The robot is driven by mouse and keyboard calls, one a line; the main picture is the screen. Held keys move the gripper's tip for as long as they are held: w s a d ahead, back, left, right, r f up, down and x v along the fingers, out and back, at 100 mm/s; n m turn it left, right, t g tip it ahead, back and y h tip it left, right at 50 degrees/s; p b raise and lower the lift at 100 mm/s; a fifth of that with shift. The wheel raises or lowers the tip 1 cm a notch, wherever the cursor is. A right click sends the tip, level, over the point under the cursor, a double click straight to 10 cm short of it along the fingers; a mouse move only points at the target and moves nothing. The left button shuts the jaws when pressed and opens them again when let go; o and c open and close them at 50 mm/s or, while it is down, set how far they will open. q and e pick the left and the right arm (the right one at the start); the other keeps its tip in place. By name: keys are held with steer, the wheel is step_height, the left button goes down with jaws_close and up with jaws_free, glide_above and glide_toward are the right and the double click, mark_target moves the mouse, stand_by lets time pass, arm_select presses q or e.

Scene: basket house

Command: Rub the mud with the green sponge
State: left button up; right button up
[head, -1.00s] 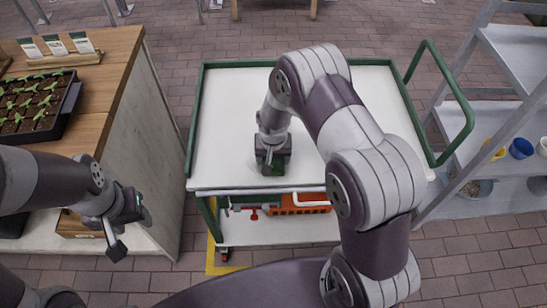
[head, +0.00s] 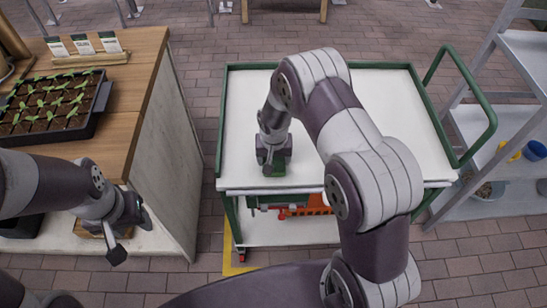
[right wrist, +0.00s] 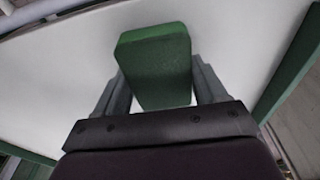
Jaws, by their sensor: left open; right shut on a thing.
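The green sponge (right wrist: 158,68) is held between the fingers of my right gripper (right wrist: 155,90), which is shut on it. In the head view my right gripper (head: 272,160) is over the front left part of the white cart top (head: 385,95), with a bit of the green sponge (head: 275,171) showing under it. I cannot tell whether the sponge touches the surface. No mud shows on the visible white top; the arm hides part of it. My left gripper (head: 128,235) is open and empty at the left, in front of the wooden counter.
The cart has a raised green rim and a green handle (head: 490,120) at right. An orange tool (head: 318,205) lies on its lower shelf. A wooden counter (head: 135,110) with a seedling tray (head: 50,108) stands left. A grey shelf rack (head: 485,205) stands right.

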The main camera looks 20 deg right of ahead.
steer(key=r, duration=0.1)
steer(key=r+p, duration=0.1)
steer(key=r, duration=0.1)
steer(key=shift+d+r+p, duration=0.3)
steer(key=shift+r+p, duration=0.05)
steer(key=shift+p, duration=0.05)
step_height(320, 180, up, 2)
steer(key=shift+w+a+r+p, duration=0.1)
steer(key=shift+a+p, duration=0.05)
steer(key=shift+p, duration=0.75)
steer(key=shift+r+p, duration=0.55)
steer(key=shift+r, duration=0.25)
steer(key=shift+f, duration=0.15)
